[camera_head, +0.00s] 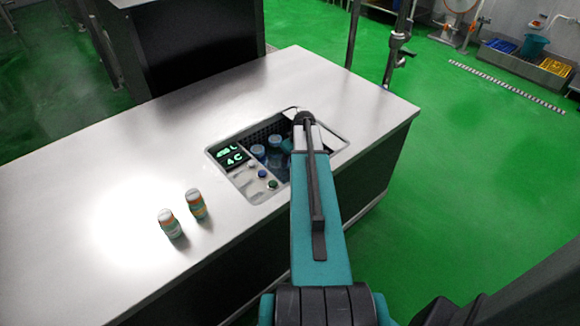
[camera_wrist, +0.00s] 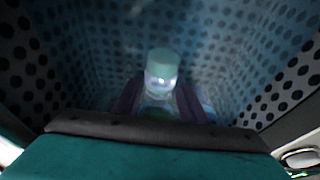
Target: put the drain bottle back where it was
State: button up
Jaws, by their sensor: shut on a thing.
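My gripper (camera_wrist: 160,98) is down inside a perforated-walled basin and is shut on a bottle (camera_wrist: 162,72) with a pale teal cap. The bottle stands between the two dark fingers in the wrist view; its lower part is hidden. In the head view my arm reaches over the basin (camera_head: 228,142) set into the counter and hides the gripper and held bottle. Bottles with blue caps (camera_head: 258,151) show in the basin left of my arm. I cannot tell whether the held bottle touches the basin floor.
Two small bottles with orange-and-teal labels, one (camera_head: 170,223) in front and one (camera_head: 196,204) behind, stand on the white counter (camera_head: 90,180) left of the basin. The counter's left side is mostly clear.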

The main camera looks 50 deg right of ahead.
jog(key=shift+f, duration=1.95)
jog(key=shift+f, duration=0.25)
jog(key=o, duration=1.2)
jog(key=shift+r, duration=0.1)
jog(key=v, duration=1.3)
jog(key=shift+d+r, duration=0.25)
jog(key=shift+r, duration=0.15)
